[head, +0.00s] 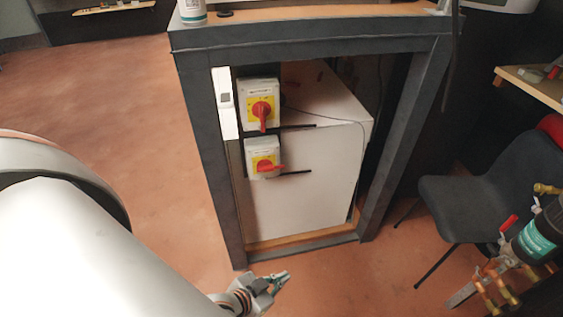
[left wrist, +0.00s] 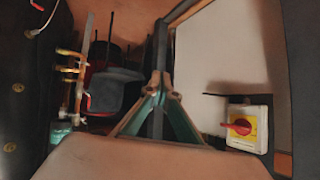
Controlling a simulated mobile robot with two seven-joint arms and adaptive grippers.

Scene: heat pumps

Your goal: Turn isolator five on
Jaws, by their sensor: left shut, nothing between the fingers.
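Two isolator switches are mounted one above the other inside a dark frame in the head view. The upper isolator (head: 260,104) is a grey box with a yellow plate and a red handle pointing down. The lower isolator (head: 262,158) has a red handle turned sideways to the right. One isolator (left wrist: 248,128) also shows at the right of the left wrist view, its red handle sideways. I cannot read which one is number five. My left gripper (head: 284,277) is shut and empty, below and apart from the lower isolator. Its closed fingers show in the left wrist view (left wrist: 161,76). My right gripper is not visible.
The dark frame (head: 208,165) surrounds a white cabinet (head: 315,190) behind the isolators. A dark chair (head: 465,205) and copper pipework with a teal-labelled cylinder (head: 537,243) stand at the right. The floor (head: 130,110) at the left is clear.

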